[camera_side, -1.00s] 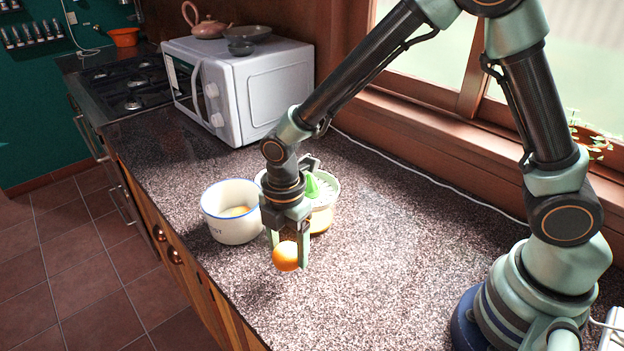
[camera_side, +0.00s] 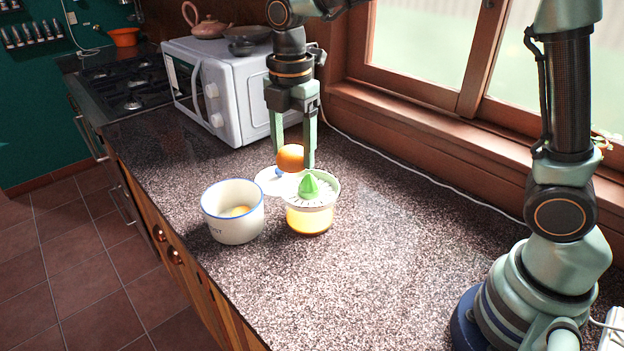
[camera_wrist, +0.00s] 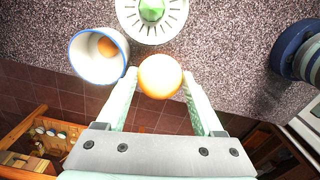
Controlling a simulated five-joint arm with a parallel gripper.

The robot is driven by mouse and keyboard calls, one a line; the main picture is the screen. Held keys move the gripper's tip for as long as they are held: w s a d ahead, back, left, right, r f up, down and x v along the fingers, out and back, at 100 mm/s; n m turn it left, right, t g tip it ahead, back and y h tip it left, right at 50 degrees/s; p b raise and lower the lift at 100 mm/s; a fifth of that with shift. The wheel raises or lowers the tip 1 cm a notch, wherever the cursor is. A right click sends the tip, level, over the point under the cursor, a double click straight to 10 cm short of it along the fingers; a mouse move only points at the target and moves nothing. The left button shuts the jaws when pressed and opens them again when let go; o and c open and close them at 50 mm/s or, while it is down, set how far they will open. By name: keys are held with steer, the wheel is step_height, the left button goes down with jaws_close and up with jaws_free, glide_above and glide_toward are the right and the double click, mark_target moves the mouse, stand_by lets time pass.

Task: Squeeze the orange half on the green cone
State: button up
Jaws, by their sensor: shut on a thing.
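My gripper (camera_side: 293,160) is shut on an orange half (camera_side: 291,158), held in the air between the fingertips. In the wrist view the orange half (camera_wrist: 160,76) sits between both fingers, with its rounded peel side showing; its cut face is hidden. The green cone (camera_side: 308,187) stands in the middle of a white ribbed juicer (camera_side: 311,210) with an orange-yellow lower part. In the side view the orange half appears just above and left of the cone. In the wrist view the cone (camera_wrist: 151,9) lies beyond the orange half, near the top edge, clear of it.
A white blue-rimmed pot (camera_side: 233,222) with an orange piece inside stands left of the juicer. A white lid-like disc (camera_side: 268,181) shows behind the juicer. A microwave (camera_side: 240,90) stands at the back. The counter (camera_side: 400,240) to the right is clear.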

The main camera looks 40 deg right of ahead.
steer(key=w+d, duration=0.4)
steer(key=d, duration=0.3)
steer(key=shift+s+d+f, duration=0.1)
steer(key=shift+f, duration=1.25)
steer(key=shift+s+d+f, duration=0.1)
steer(key=shift+f, duration=1.2)
steer(key=shift+a+f, duration=0.1)
steer(key=shift+f, duration=1.1)
stand_by(2.3)
steer(key=m, duration=0.3)
steer(key=shift+s+f+n, duration=0.1)
steer(key=shift+f+n, duration=0.05)
steer(key=shift+n, duration=0.6)
steer(key=shift+f+n, duration=0.15)
steer(key=shift+n, duration=0.6)
